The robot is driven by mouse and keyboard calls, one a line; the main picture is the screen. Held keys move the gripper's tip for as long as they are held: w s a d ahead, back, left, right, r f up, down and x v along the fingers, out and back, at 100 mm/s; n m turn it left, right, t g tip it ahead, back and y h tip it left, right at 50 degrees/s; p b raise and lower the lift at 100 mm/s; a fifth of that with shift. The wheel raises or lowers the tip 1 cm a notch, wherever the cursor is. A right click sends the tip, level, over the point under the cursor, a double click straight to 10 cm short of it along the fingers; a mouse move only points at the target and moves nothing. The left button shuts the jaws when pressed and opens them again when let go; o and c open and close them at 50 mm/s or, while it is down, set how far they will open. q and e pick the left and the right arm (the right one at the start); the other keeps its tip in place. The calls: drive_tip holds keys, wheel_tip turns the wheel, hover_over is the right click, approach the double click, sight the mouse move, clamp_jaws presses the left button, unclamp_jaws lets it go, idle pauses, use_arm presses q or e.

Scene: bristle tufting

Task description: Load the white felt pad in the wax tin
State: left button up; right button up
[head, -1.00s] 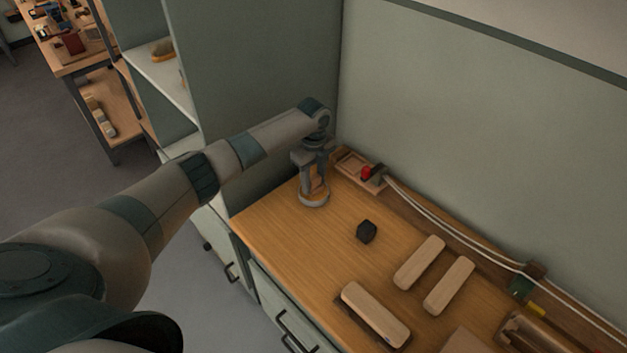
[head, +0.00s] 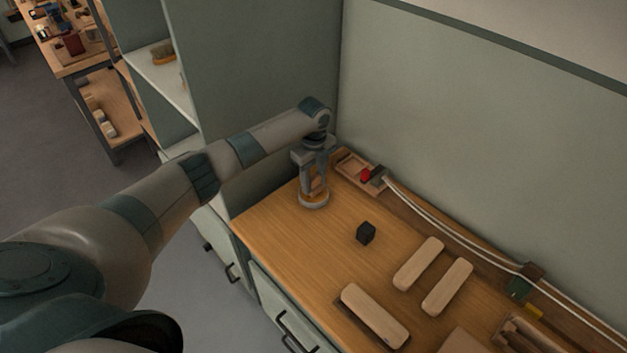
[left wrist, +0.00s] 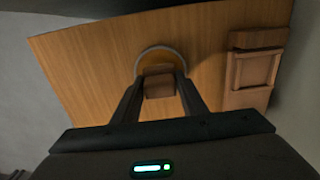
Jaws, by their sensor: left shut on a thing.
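The wax tin (head: 314,205), a round tin with a pale rim, stands at the far left corner of the wooden bench; its rim also shows in the left wrist view (left wrist: 146,56). My left gripper (head: 314,186) points down over the tin, fingertips at or just inside its rim. It is shut on a small block, seemingly the felt pad (left wrist: 158,84), which looks brownish rather than white in this shade. The pad sits at the tin's opening; I cannot tell whether it touches the wax. My right gripper is not in view.
A small wooden tray (left wrist: 256,70) lies beside the tin, near the back wall. A dark block (head: 366,232) and pale wooden brush blocks (head: 418,263) (head: 446,287) (head: 375,315) lie to the right. A cabinet panel (head: 270,80) rises close behind my gripper.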

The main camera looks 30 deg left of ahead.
sight(314, 176)
use_arm(q)
drive_tip(key=shift+r+p, duration=2.45)
drive_tip(key=shift+r, duration=0.55)
drive_tip(key=shift+w+d+r+n, duration=0.15)
drive_tip(key=shift+d+r+n, duration=0.15)
drive_tip(key=s+d+r+n+b, duration=0.5)
drive_tip(key=d+r+n, duration=0.4)
drive_tip(key=d+n, duration=0.1)
drive_tip(key=s+d+n+b, duration=0.1)
drive_tip(key=s+n+b, duration=0.1)
drive_tip(key=s+n, duration=0.3)
drive_tip(key=s+d+n+b, duration=0.1)
drive_tip(key=s+n+b, duration=0.2)
drive_tip(key=s, duration=1.1)
drive_tip(key=n, duration=0.3)
drive_tip(key=shift+d+r, duration=0.25)
drive_tip(key=shift+r, duration=0.15)
